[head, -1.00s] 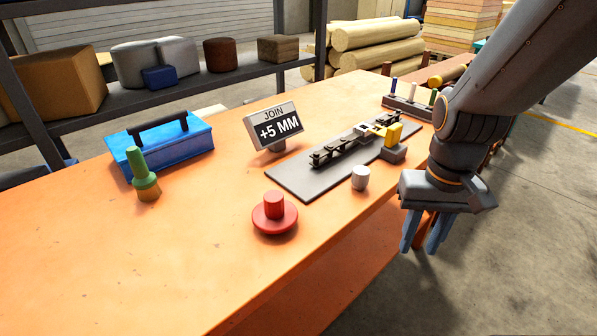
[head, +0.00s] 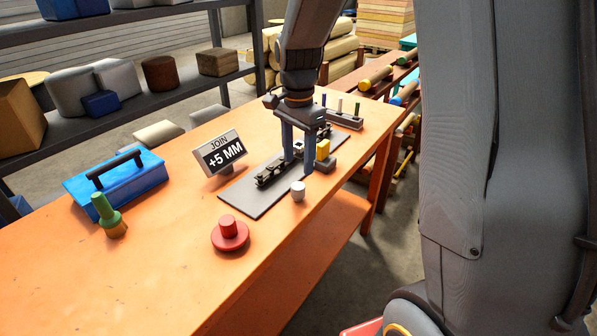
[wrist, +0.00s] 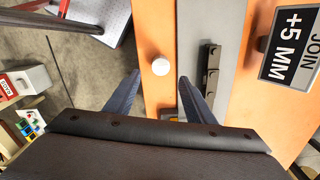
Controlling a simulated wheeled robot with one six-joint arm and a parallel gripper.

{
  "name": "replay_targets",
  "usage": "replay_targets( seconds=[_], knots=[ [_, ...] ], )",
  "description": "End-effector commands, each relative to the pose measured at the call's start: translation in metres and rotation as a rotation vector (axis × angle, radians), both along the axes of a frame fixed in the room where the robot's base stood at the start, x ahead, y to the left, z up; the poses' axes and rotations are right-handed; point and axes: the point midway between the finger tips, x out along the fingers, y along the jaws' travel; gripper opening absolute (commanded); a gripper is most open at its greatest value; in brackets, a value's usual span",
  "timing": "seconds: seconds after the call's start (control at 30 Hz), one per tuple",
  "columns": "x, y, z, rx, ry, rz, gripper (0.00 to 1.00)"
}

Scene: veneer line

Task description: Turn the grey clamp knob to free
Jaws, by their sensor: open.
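A light grey round knob (head: 298,191) stands upright at the near edge of the dark grey plate (head: 250,203) on the orange bench. It also shows in the wrist view (wrist: 160,67), a pale disc seen from above, just ahead of the gap between my fingertips. My gripper (head: 298,167) is open and empty, pointing down over the plate, behind the knob in the head view. I see no contact between the fingers and the knob. Any pointer or marking on the knob is too small to tell. A black chain-like strip (head: 270,176) lies on the plate, partly hidden by my fingers.
A yellow block (head: 322,149) on a grey base stands close beside my fingers. A "JOIN +5 MM" sign (head: 222,153) stands behind the plate. The bench front is clear.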

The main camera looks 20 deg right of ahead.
Motion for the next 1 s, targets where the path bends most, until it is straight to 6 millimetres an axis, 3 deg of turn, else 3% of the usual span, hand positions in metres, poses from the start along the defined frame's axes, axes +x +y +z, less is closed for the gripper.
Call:
replay_targets(
  seconds=[0.5,0.93,1.0],
  knots=[
    [0.001,0.001,-0.065,0.0,0.003,-0.011,0.49],
    [0.001,0.0,-0.077,0.0,0.0,-0.011,0.49],
    [0.001,0.0,-0.077,0.0,0.0,-0.011,0.41]
  ],
)
